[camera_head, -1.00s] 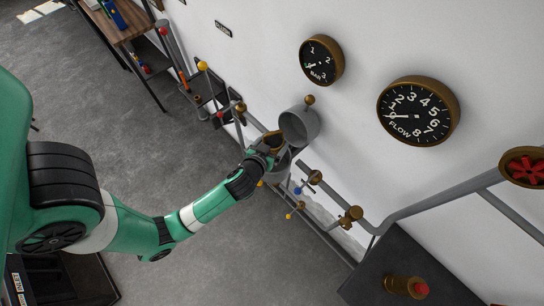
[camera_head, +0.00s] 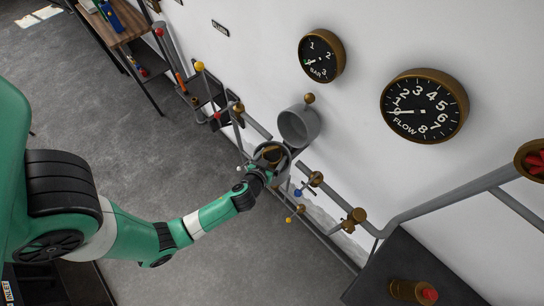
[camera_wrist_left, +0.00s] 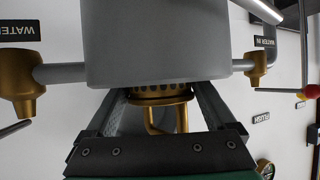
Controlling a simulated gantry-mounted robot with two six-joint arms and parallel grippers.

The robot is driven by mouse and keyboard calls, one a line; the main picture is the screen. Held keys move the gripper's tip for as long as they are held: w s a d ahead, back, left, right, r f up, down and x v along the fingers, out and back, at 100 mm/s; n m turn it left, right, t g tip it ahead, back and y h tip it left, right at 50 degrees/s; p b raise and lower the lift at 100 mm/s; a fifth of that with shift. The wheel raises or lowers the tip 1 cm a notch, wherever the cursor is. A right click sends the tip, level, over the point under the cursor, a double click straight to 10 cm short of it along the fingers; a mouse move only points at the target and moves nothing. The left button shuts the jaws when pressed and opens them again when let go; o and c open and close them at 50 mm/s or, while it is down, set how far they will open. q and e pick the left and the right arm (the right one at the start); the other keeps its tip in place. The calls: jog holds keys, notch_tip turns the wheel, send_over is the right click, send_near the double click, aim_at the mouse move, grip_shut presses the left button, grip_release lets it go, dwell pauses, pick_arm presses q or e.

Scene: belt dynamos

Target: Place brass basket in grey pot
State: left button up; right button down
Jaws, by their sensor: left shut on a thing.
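The grey pot (camera_head: 286,168) is on the pipe run along the wall, just in front of my left gripper. The brass basket (camera_head: 270,153) shows within the pot's round opening in the head view. My left gripper (camera_head: 262,172) is at the near side of the pot, shut on the basket. In the left wrist view, which looks upside down, the grey pot (camera_wrist_left: 160,45) fills the top middle. The perforated basket (camera_wrist_left: 160,93) shows at its edge between my dark fingers, partly hidden by the pot wall. My right gripper is not in view.
Pipes with brass valves (camera_head: 316,179) run on both sides. Two gauges (camera_head: 424,106) hang above. The floor at left is open.

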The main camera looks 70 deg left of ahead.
pick_arm(q)
jog(key=o, duration=1.5)
jog(key=shift+r+p, duration=0.25)
jog(key=shift+p, duration=0.15)
jog(key=p+v, duration=0.7)
jog(key=v, duration=0.5)
jog(key=shift+s+f, duration=0.1)
jog(key=shift+f, duration=0.1)
